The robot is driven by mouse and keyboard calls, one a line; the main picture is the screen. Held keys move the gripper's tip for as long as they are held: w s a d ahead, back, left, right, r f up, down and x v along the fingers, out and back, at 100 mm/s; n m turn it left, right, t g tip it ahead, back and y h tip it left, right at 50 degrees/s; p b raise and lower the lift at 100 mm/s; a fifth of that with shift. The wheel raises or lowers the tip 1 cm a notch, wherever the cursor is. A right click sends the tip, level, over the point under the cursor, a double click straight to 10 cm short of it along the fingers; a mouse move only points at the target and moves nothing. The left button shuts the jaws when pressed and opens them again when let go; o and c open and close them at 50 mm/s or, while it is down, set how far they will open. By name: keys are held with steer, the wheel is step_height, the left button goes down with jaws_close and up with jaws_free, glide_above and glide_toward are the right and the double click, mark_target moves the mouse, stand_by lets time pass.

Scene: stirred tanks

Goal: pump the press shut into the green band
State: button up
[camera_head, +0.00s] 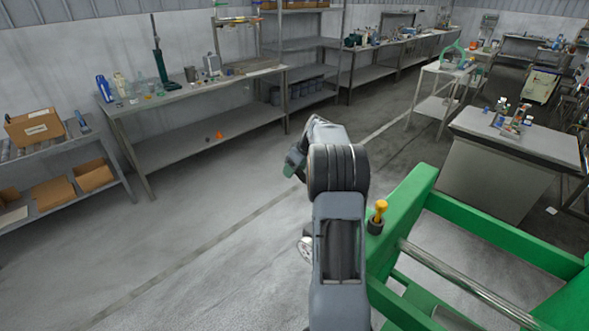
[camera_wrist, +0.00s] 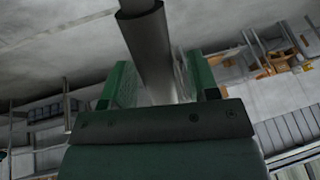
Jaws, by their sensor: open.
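The press is a green frame (camera_head: 405,215) at the lower right of the head view, with a steel rod (camera_head: 465,280) and a yellow-orange knob (camera_head: 379,208) on its near left corner. My gripper (camera_wrist: 159,65) is open in the wrist view, its two green fingers apart. A grey tube (camera_wrist: 148,45), perhaps the pump handle, comes down from the top edge and lies in line with the gap between the fingers. I cannot tell if they touch it. A small round gauge-like part (camera_head: 305,249) shows beside my arm. No green band is readable.
A long steel bench (camera_head: 190,95) with bottles and tools runs along the back wall. Shelves with cardboard boxes (camera_head: 52,191) stand at the left. A grey-topped cabinet (camera_head: 540,145) stands behind the press. The floor left of my arm is clear.

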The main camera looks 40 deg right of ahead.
jaws_close()
stand_by(0.6)
